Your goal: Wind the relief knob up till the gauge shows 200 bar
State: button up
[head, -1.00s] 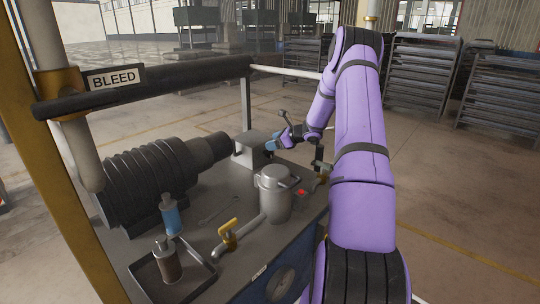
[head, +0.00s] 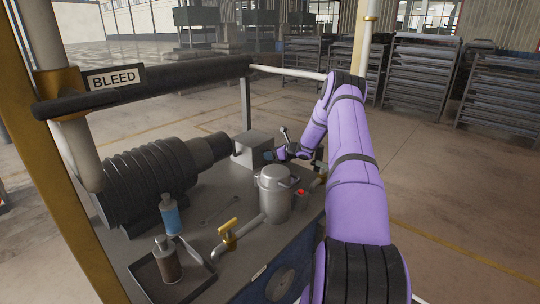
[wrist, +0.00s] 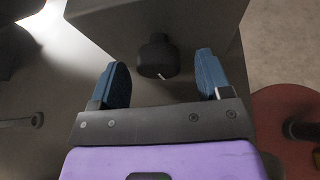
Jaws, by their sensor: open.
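A dark round knob (wrist: 158,57) with a white pointer line sticks out of the face of a grey block (wrist: 200,22) in the wrist view. My gripper (wrist: 158,75) is open, its two blue fingers one on each side of the knob, with a gap on both sides. The fingertips reach about level with the knob, and nothing is held. In the head view the grey block (head: 253,148) stands at the back of the bench, and my gripper (head: 270,155) is close to its right side. The knob is hidden there. No gauge face can be made out.
A grey lidded canister (head: 275,194) stands on the bench in front of my gripper. A ribbed motor (head: 150,180), a yellow-handled tap (head: 229,232) and a tray (head: 195,287) with a bottle are further left. A reddish disc (wrist: 275,108) lies right of my gripper.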

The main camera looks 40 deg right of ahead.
jog(key=shift+x, duration=0.95)
jog(key=c, duration=0.9)
jog(key=shift+h, duration=0.3)
jog(key=o, duration=0.9)
